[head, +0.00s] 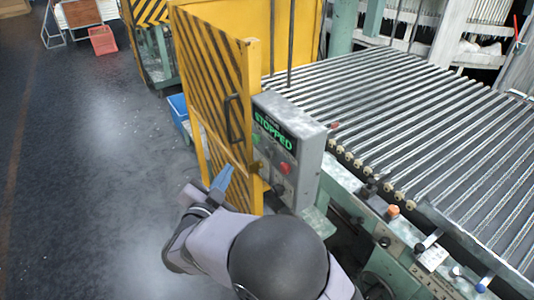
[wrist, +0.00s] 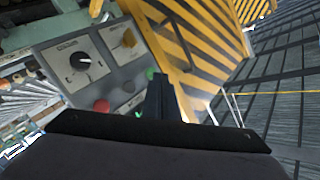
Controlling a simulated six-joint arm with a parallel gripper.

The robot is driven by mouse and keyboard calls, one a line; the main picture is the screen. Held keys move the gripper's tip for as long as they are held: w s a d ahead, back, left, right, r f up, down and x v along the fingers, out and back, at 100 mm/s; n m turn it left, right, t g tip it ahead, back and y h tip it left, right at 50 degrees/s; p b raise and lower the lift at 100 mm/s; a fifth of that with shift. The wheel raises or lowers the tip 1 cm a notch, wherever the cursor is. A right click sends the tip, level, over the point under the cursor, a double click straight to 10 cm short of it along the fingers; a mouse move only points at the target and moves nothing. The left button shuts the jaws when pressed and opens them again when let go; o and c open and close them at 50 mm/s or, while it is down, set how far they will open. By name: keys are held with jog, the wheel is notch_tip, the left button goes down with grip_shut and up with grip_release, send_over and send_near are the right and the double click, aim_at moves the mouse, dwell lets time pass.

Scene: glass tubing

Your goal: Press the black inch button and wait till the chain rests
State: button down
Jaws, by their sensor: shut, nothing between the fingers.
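In the wrist view the panel shows a red button (wrist: 101,106), a small black button (wrist: 128,87) and a green button (wrist: 150,74). I cannot make out the chain itself.
The roller bed (head: 400,110) lies to the right. A blue bin (head: 179,108) is behind the guard. The floor at left is open.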

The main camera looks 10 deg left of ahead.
aim_at(270, 152)
jog(key=w+d+b, duration=0.1)
jog(key=w+d, duration=0.5)
dwell(0.7)
jog(key=shift+w+d, duration=0.2)
dwell(1.9)
jog(key=shift+w+d+b, duration=0.2)
jog(key=shift+w+b, duration=0.05)
jog(key=shift+b, duration=0.1)
jog(key=shift+w+d, duration=0.35)
jog(key=shift+d, duration=0.05)
dwell(1.0)
jog(key=shift+s+a, duration=0.7)
dwell(0.4)
